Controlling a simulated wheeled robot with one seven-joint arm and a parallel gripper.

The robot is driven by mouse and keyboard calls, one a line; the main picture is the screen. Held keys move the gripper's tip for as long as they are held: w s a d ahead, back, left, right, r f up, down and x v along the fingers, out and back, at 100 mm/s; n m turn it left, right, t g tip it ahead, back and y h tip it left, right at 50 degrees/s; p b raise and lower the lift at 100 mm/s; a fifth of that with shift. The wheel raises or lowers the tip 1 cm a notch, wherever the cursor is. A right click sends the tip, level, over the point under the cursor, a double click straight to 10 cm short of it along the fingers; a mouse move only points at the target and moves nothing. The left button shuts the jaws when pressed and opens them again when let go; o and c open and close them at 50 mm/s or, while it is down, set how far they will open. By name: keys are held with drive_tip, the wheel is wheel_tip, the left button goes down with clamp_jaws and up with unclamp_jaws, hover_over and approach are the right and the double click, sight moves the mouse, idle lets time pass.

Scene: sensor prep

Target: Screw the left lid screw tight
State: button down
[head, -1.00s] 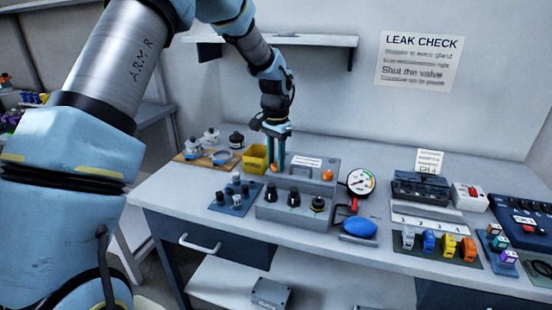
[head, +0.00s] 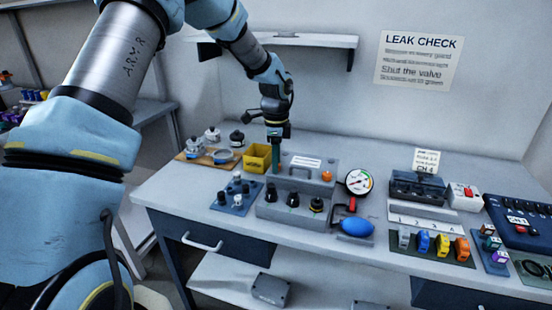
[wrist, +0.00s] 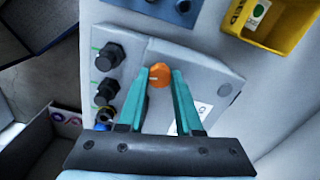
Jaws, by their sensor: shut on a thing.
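The left lid screw (wrist: 160,75) is an orange knob on the lid of the grey box (head: 312,188). In the wrist view it sits between the teal fingertips of my gripper (wrist: 160,80), which is shut on it. In the head view my gripper (head: 275,172) points down at the left of the lid, and its fingers hide this screw. The right lid screw (head: 326,176), also orange, stands at the right of the lid beside a white label (head: 306,162). I cannot tell how deep the left screw sits.
Black glands (head: 292,199) line the box front. A yellow bin (head: 257,157) stands close behind left, and a blue block with pegs (head: 224,203) lies left. A round gauge (head: 359,182) and blue bulb (head: 357,227) are at the right. A wall shelf (head: 310,40) is above.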

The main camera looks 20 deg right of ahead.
drive_tip(key=shift+m+p, duration=0.35)
drive_tip(key=shift+m, duration=0.75)
drive_tip(key=c, duration=0.6)
unclamp_jaws()
wheel_tip(320, 180, up, 11)
drive_tip(key=b, duration=0.2)
drive_tip(key=shift+f+b, duration=0.1)
drive_tip(key=shift+b, duration=0.2)
